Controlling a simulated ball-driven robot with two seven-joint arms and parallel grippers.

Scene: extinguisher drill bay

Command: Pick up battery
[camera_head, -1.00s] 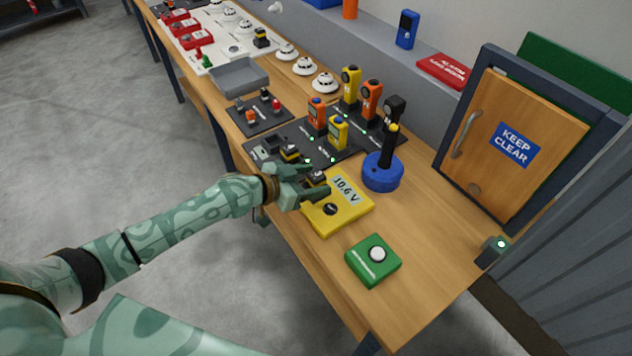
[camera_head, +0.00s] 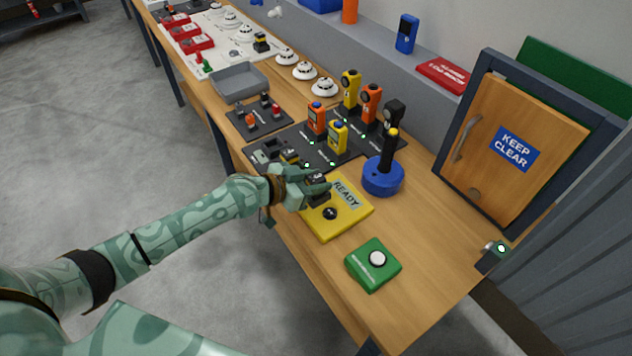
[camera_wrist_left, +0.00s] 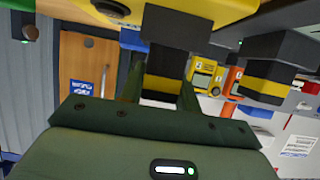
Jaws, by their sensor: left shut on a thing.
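My left gripper (camera_head: 316,190) is shut on a black battery with a yellow band (camera_wrist_left: 163,85), which sits between its fingers in the left wrist view. In the head view the fingers largely hide this battery, over the upper left part of the yellow tester (camera_head: 350,218). The tester's display reads READY. I cannot tell how large the gap between battery and tester is. Another black and yellow battery (camera_head: 290,156) stands in the dark charging tray (camera_head: 345,153) and shows at the right in the wrist view (camera_wrist_left: 268,68). My right gripper is not in view.
A blue round base with a black handle (camera_head: 382,178) stands right of the tester. A green box with a white button (camera_head: 373,265) is in front. Handheld devices stand behind, and a KEEP CLEAR door (camera_head: 510,140) is at right. The bench is clear right of the green box.

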